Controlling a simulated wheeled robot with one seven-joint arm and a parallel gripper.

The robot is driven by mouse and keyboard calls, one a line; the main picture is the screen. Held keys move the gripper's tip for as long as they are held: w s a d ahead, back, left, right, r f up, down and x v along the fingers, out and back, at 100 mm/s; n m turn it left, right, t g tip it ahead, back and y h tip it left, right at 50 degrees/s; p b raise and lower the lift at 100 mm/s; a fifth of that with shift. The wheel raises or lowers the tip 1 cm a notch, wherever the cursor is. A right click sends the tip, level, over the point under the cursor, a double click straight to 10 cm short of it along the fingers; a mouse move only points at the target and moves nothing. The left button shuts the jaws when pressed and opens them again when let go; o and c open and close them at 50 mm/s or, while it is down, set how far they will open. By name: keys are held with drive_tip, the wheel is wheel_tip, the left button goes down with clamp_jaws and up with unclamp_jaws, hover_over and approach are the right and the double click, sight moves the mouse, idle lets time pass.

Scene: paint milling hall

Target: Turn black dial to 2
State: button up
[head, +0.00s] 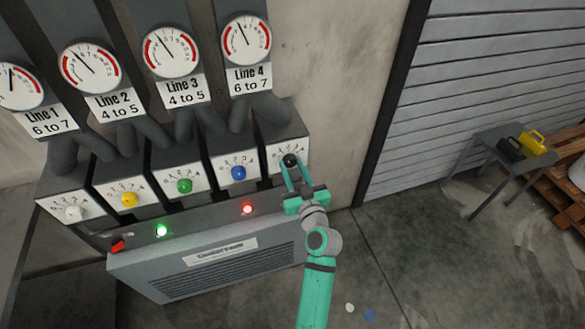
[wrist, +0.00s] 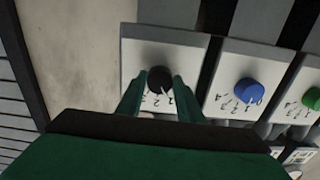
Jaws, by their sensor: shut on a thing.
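The black dial (head: 290,160) is on the rightmost white-faced box (head: 283,148) of a row of dial boxes. It also shows in the wrist view (wrist: 160,80), with printed numbers around it. My gripper (head: 292,172) has its two green fingers on either side of the dial, shut on it; in the wrist view the fingers (wrist: 157,92) flank the knob. The dial's pointer is too small to read surely, and the fingers hide part of the scale.
Blue (head: 238,173), green (head: 184,186), yellow (head: 129,199) and white (head: 72,212) dials sit to the left. Gauges with line labels are above. A red light (head: 247,209) and green light (head: 162,231) glow below. A small table (head: 487,143) stands right; floor between is mostly clear.

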drive_tip(key=shift+w+a+m, duration=0.1)
drive_tip(key=shift+m, duration=2.8)
drive_tip(key=o, duration=1.1)
drive_tip(key=shift+c, duration=0.2)
